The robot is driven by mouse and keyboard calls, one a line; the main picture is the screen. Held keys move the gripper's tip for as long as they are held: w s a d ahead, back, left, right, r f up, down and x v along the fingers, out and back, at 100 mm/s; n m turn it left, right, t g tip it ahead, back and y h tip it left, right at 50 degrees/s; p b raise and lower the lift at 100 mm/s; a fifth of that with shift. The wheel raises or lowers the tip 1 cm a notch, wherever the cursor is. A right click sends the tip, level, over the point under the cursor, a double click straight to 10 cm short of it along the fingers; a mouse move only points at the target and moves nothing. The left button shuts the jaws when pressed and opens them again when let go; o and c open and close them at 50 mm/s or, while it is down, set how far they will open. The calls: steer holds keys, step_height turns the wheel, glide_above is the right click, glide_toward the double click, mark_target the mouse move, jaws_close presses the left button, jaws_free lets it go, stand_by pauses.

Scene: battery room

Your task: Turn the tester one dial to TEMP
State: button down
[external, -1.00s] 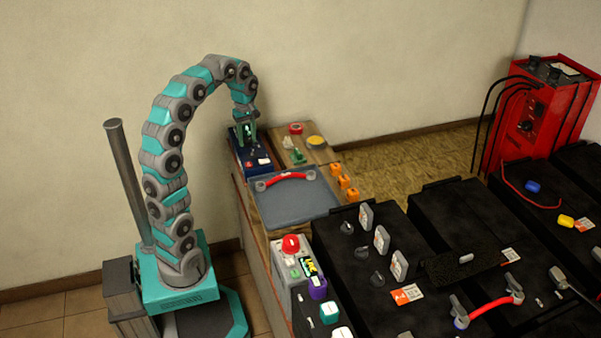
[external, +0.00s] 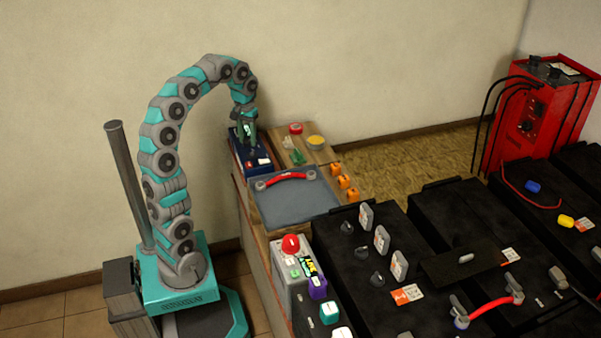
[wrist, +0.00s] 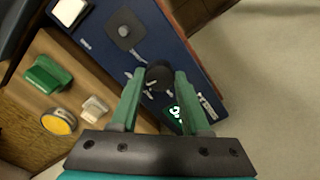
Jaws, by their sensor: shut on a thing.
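The blue tester (external: 252,170) stands at the back left end of the bench and fills the middle of the wrist view (wrist: 95,38). Its round black dial (wrist: 160,76) has white marks around it, too small to read. My gripper (wrist: 161,74) is shut on this dial, with one green finger on each side. In the external view my gripper (external: 248,137) reaches down onto the tester from above and hides the dial. A small lit green display (wrist: 175,112) shows beside the right finger, partly covered.
On the tester are a grey plate with a small knob (wrist: 124,32) and a white button (wrist: 70,12). A wooden board beside it holds a green piece (wrist: 46,74) and a yellow disc (wrist: 58,121). A grey tray (external: 295,205) and black batteries (external: 380,270) lie nearer.

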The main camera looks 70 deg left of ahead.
mark_target(242, 138)
steer(key=shift+m, duration=1.1)
steer(key=shift+c, duration=1.9)
jaws_free()
steer(key=shift+r, duration=3.95)
